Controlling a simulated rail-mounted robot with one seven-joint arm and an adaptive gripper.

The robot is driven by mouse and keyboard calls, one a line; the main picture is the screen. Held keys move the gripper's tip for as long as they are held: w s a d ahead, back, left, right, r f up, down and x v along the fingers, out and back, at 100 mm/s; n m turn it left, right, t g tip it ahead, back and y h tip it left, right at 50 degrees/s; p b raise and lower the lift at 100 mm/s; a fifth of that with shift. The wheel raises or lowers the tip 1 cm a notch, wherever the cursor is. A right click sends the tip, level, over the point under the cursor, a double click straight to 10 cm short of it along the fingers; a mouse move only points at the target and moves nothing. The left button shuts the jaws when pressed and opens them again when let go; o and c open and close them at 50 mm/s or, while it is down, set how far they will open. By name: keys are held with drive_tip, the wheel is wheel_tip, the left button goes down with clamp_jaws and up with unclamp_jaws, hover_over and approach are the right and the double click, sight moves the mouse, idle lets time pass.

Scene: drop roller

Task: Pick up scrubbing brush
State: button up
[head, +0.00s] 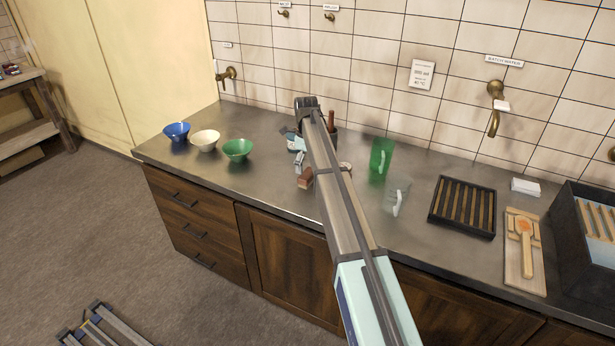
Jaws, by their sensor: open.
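A small reddish-brown block (305,179), which looks like the scrubbing brush, lies on the steel counter left of my arm. It is too small to make out bristles. My gripper (300,166) hangs from the far end of my arm, pointing down. Its fingers are open and appear just behind or above the block. I cannot tell whether they touch it. My forearm hides part of the counter to the right of the gripper.
Blue (176,131), cream (205,140) and green (237,150) bowls stand left. A green jug (381,156), a clear jug (397,196) and a slatted black tray (463,207) stand right. A dark pot (333,138) with handles stands behind my arm. Counter between green bowl and gripper is clear.

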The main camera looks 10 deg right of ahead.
sight(308, 173)
drive_tip(key=shift+d+f+p, duration=0.2)
drive_tip(key=shift+f+p, duration=0.9)
drive_tip(key=shift+f, duration=1.6)
drive_tip(key=shift+s, duration=0.1)
drive_tip(key=shift+c, duration=0.4)
drive_tip(key=c, duration=0.7)
